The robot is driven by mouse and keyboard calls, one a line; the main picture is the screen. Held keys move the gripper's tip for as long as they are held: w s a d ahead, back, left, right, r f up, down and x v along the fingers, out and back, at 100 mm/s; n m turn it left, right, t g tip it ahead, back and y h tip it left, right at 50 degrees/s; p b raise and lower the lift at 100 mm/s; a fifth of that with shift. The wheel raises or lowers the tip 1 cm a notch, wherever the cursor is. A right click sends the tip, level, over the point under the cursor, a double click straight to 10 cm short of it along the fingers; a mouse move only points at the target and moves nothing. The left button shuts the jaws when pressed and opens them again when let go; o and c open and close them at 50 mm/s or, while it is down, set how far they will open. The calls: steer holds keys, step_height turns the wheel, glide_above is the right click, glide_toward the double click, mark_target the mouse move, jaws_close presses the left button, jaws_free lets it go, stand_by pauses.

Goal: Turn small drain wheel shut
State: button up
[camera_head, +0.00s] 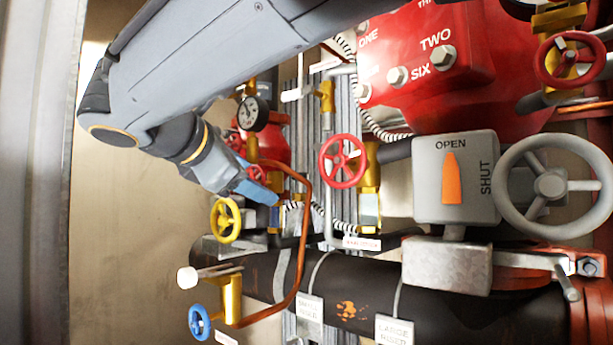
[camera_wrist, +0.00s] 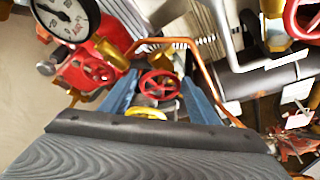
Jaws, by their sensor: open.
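My gripper (camera_head: 262,186) is open, its blue fingers among the pipes left of centre. In the wrist view, a small red handwheel (camera_wrist: 160,85) shows between the spread fingers. A yellow handwheel (camera_wrist: 147,113) lies partly hidden behind the gripper body. In the head view a small red wheel (camera_head: 256,173) shows just beside the fingers, partly covered, and the yellow wheel (camera_head: 225,220) is just below left of them. I cannot tell from labels which wheel is the small drain wheel. Contact between fingers and wheel cannot be made out.
A copper pipe (camera_head: 305,225) bends close to the fingertips. A pressure gauge (camera_head: 253,113) sits above my gripper. A larger red wheel (camera_head: 343,161) is to the right, a blue wheel (camera_head: 199,322) low left. A black main pipe (camera_head: 350,285) runs below. The wall at left is bare.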

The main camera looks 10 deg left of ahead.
steer(key=shift+w+d+f, duration=0.1)
steer(key=shift+w+f, duration=0.05)
steer(key=shift+w, duration=0.15)
steer(key=c, duration=0.8)
steer(key=shift+o, duration=0.2)
steer(key=b, duration=0.2)
steer(key=shift+f+m+t+b, duration=0.15)
steer(key=shift+m+t+b, duration=0.15)
steer(key=shift+m, duration=0.1)
steer(key=shift+m+y+b, duration=0.3)
steer(key=shift+m+b, duration=0.2)
steer(key=shift+b, duration=0.75)
steer(key=shift+t, duration=0.3)
steer(key=shift+r, duration=0.2)
steer(key=o, duration=0.8)
steer(key=shift+c, duration=0.2)
